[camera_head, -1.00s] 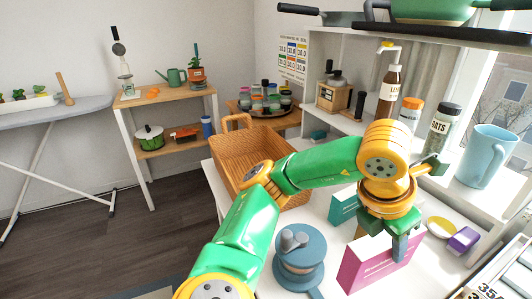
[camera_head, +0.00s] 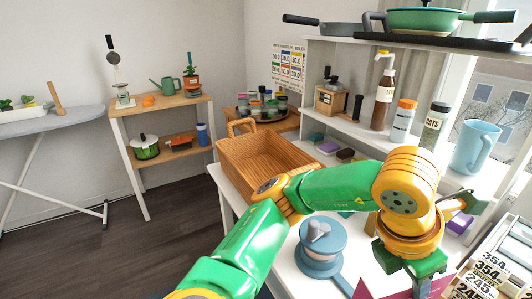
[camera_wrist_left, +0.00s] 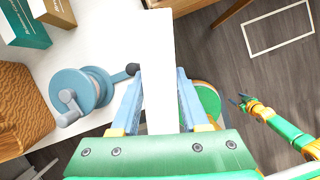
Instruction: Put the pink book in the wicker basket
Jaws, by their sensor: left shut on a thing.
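The pink book (camera_head: 368,290) shows only in part at the bottom of the head view, below my left gripper (camera_head: 412,272). In the left wrist view my left gripper (camera_wrist_left: 160,105) is shut on the book, whose white page edge (camera_wrist_left: 158,55) runs between the blue fingers. The wicker basket (camera_head: 232,165) stands on the white table, left of and behind the gripper, with an open top. Its woven side shows at the left of the left wrist view (camera_wrist_left: 18,100). My right gripper (camera_wrist_left: 240,100) is far off at the right of that view, open and empty.
A blue round pot-like item (camera_head: 320,250) with a handle stands between basket and gripper. A shelf (camera_head: 430,42) with pans overhangs the back.

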